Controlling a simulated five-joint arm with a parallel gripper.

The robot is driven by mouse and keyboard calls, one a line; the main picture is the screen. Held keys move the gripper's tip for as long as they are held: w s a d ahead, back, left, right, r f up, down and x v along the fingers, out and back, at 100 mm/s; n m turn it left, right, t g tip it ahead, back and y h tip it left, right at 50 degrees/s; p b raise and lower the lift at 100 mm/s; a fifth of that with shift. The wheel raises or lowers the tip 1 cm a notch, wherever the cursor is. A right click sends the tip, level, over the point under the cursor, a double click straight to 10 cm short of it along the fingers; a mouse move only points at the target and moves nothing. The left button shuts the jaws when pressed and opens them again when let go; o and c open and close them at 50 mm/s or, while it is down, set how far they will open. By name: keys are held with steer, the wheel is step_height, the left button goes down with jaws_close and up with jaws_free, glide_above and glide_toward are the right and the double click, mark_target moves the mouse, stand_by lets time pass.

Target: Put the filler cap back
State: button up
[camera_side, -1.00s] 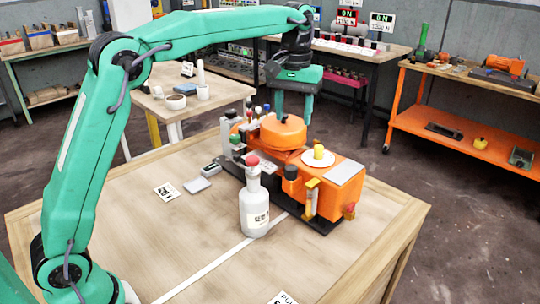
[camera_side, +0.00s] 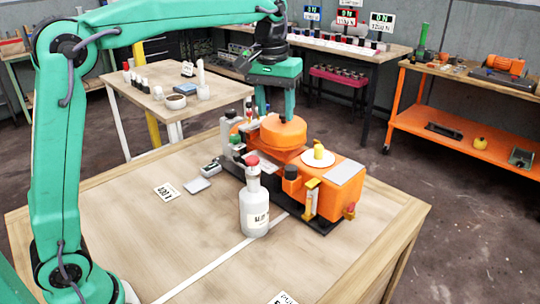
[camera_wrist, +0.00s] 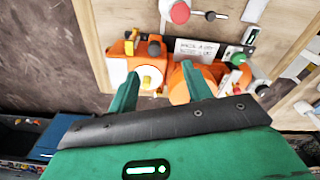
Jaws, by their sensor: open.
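An orange machine (camera_side: 345,192) stands on the wooden table on a dark base. A yellow knob (camera_side: 319,151) sits on a white round plate (camera_side: 310,160) on its top; I cannot tell whether this is the filler cap. My gripper (camera_side: 275,108) is open and empty, pointing down at the far side of the orange round drum (camera_side: 284,131), whose rim hides the fingertips. In the wrist view, my gripper (camera_wrist: 160,70) has its fingers apart, with the yellow knob (camera_wrist: 147,81) showing between them near the left finger. The drum (camera_wrist: 178,88) is partly behind the right finger.
A white bottle with a red top (camera_side: 254,210) stands in front of the machine. A black-topped orange neck (camera_side: 291,180) and a yellow-topped gauge (camera_side: 311,198) stick up along its front. The table's left front is clear.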

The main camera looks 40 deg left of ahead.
steer(key=s+a+f+m+t, duration=0.1)
steer(key=s+f, duration=0.1)
steer(key=s, duration=0.6)
steer(key=s+a+f+m+t, duration=0.1)
steer(key=s+f+t, duration=0.1)
steer(key=s, duration=0.6)
steer(key=s+a+f+m+t, duration=0.1)
steer(key=s+f, duration=0.3)
steer(key=s, duration=0.4)
steer(key=shift+s+a+m+t, duration=0.3)
steer(key=shift+s+a+m, duration=0.05)
steer(key=shift+m, duration=0.05)
